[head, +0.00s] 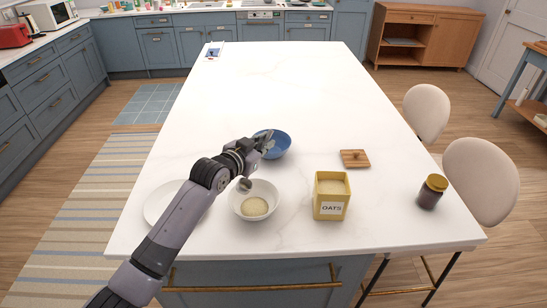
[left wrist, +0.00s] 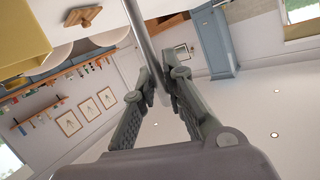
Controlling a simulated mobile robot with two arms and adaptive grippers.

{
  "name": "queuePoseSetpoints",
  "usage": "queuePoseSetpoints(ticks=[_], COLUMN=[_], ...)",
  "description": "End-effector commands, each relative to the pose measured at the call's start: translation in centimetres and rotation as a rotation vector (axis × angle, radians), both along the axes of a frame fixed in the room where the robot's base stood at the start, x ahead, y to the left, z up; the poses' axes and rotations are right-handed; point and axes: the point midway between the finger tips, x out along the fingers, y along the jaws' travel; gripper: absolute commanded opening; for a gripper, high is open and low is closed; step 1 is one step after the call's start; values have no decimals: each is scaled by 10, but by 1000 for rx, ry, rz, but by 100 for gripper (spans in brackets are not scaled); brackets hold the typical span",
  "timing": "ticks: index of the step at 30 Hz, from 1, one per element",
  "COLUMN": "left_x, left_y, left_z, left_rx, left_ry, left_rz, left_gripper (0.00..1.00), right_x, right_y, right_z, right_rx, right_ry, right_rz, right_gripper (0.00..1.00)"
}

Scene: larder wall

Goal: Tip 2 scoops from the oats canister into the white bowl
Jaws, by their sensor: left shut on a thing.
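My left gripper (head: 264,143) is shut on the grey handle of a scoop; in the left wrist view its fingers (left wrist: 158,88) close on the scoop's handle (left wrist: 145,40). The scoop's small round head (head: 245,184) is over the far left part of the white bowl (head: 236,204). Its contents cannot be made out. A small heap of pale oats (head: 255,207) lies in the white bowl. The yellow oats canister (head: 331,207), labelled OATS, stands open to the right with oats near its top. It also shows in the left wrist view (left wrist: 20,35). My right gripper is out of view.
A blue bowl (head: 279,149) stands just beyond my gripper. A white plate (head: 158,207) is partly behind my left arm. A wooden lid (head: 355,158) and a dark jar (head: 430,194) are to the right. The far white countertop (head: 280,80) is mostly clear.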

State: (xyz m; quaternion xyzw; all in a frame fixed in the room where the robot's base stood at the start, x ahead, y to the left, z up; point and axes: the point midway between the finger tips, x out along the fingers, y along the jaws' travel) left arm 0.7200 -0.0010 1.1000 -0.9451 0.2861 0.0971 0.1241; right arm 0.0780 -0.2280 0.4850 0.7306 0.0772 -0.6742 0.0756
Motion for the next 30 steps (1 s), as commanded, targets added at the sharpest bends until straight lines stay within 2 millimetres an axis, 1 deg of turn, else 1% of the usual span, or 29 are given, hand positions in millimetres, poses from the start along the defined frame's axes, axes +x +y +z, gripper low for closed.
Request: queuePoseSetpoints(ticks=[1, 9, 22, 23, 24, 30], left_x=[1, 3, 5, 5, 5, 5], left_y=[6, 27, 51, 51, 50, 50], left_z=[-5, -4, -2, 10, 18, 30], left_rx=[-44, -264, -519, -522, -519, -515], left_ry=[3, 22, 45, 44, 45, 46], left_rz=[2, 1, 0, -2, -2, -1], left_gripper=[0, 0, 0, 0, 0, 0], right_x=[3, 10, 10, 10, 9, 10], right_y=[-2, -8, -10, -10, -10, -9], right_z=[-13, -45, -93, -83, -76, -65], right_rx=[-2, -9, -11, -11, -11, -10], right_ry=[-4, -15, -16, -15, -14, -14], right_rz=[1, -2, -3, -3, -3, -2], right_gripper=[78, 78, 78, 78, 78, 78])
